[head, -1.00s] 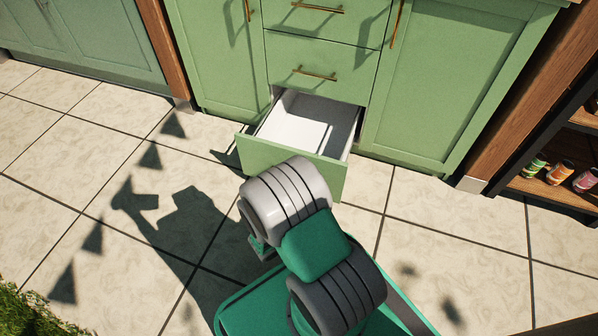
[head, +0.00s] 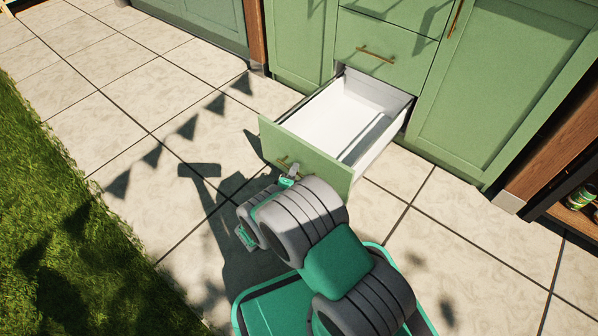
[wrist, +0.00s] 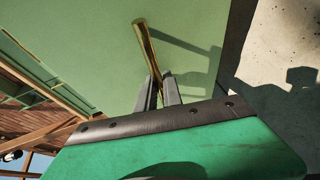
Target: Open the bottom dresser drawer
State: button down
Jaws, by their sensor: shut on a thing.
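The bottom drawer (head: 306,147) of the green dresser stands pulled well out, and its white inside looks empty in the head view. My gripper (head: 288,178) is at the drawer's front, partly hidden behind my arm. In the wrist view my gripper (wrist: 163,88) is shut on the brass bar handle (wrist: 147,48) of the drawer front (wrist: 85,45). One end of the handle sticks out past the fingers.
The dresser's upper drawer (head: 381,58) and right door (head: 497,95) are closed. Pale floor tiles (head: 110,140) lie clear to the left, with grass (head: 50,210) beyond. A wooden shelf with jars (head: 580,196) stands at the right.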

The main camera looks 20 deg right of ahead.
jog(key=shift+s+d+f, duration=0.15)
jog(key=shift+s+d, duration=0.1)
jog(key=shift+s, duration=0.1)
jog(key=c, duration=1.8)
grip_release()
jog(key=shift+c, duration=0.2)
jog(key=shift+o, duration=0.4)
jog(key=shift+w+a, duration=0.1)
jog(key=shift+a, duration=0.1)
jog(key=shift+a+r, duration=0.15)
jog(key=shift+r, duration=0.05)
jog(key=p+v, duration=0.3)
jog(key=v, duration=0.4)
jog(key=shift+s, duration=0.25)
jog(key=shift+a, duration=0.1)
